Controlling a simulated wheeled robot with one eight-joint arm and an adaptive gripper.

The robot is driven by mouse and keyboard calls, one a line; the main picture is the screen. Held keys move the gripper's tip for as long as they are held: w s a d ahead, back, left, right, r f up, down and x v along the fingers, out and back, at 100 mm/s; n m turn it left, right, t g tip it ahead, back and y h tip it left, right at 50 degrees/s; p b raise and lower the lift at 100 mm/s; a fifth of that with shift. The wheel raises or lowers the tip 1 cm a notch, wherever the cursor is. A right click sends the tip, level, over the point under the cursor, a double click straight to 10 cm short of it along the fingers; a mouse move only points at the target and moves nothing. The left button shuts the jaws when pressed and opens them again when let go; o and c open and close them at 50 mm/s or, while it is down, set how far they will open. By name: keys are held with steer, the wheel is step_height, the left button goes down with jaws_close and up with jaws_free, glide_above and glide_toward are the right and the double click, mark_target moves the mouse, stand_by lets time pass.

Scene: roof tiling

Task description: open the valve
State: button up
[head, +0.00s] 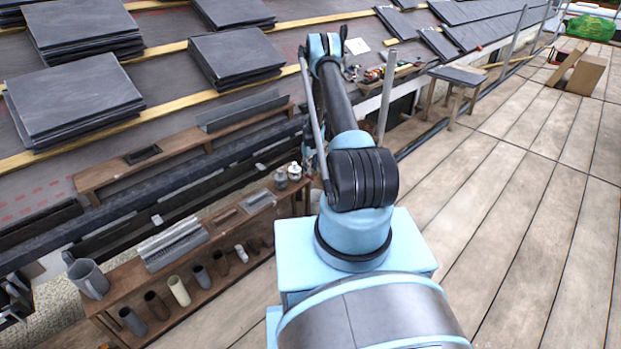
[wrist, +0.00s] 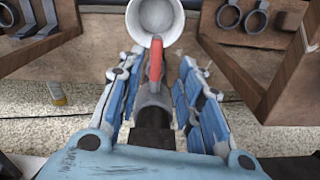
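In the wrist view the valve shows as a red lever (wrist: 155,60) above a dark grey body (wrist: 153,98), in front of a wooden board. My gripper (wrist: 158,68) has its two blue fingers spread, one on each side of the lever. A gap shows between each finger and the lever, and I see no contact. The lower part of the valve is partly hidden by my gripper's base. In the head view I cannot make out the valve, and my own arm covers much of the middle.
A pale round cup or pipe end (wrist: 155,14) is just beyond the lever. Dark rings (wrist: 242,16) hang at the upper right. The plank deck (head: 520,200) on the right is mostly clear.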

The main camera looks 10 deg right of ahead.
mark_target(311, 177)
steer(key=shift+f, duration=2.85)
